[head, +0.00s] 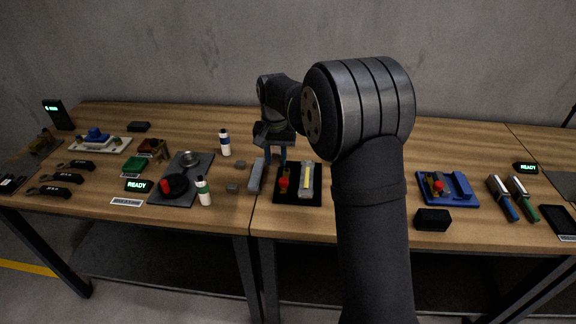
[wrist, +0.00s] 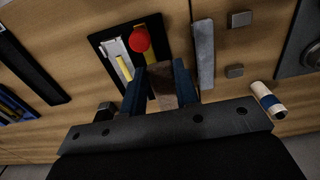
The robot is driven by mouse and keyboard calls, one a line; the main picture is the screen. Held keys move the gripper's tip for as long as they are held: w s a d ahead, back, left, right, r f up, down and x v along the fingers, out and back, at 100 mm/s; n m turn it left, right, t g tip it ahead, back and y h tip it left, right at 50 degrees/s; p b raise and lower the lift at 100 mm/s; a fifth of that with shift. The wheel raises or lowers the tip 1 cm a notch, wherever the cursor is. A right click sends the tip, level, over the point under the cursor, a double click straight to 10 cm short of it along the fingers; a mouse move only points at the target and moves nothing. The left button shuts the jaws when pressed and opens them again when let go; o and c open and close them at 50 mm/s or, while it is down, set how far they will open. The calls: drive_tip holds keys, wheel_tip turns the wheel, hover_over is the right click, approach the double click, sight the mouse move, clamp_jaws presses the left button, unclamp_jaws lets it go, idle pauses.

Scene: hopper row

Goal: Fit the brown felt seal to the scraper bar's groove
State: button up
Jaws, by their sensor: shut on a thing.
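My gripper (wrist: 161,90) is shut on the brown felt seal (wrist: 163,88), which shows between the two dark blue fingers in the wrist view. In the head view my gripper (head: 276,155) hangs just behind a black plate (head: 298,202); the seal cannot be made out there. On the plate lies a light grey bar with a yellow strip along it (head: 307,180), which looks like the scraper bar; it also shows in the wrist view (wrist: 113,47). A red knob (head: 284,181) on a brass-coloured part stands beside it. The seal appears apart from the bar.
A long grey strip (head: 256,176) lies left of the plate, with small grey blocks (head: 232,187) beyond it. A white bottle (head: 203,191) stands further left near a dark tray (head: 200,165). A blue fixture (head: 448,196) and a black box (head: 432,220) are on the right.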

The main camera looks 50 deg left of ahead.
hover_over(306, 193)
wheel_tip(306, 193, down, 2)
drive_tip(key=shift+f, duration=0.15)
drive_tip(key=shift+f, duration=2.75)
drive_tip(key=shift+f, duration=0.15)
drive_tip(key=shift+f, duration=0.7)
drive_tip(key=o, duration=1.1)
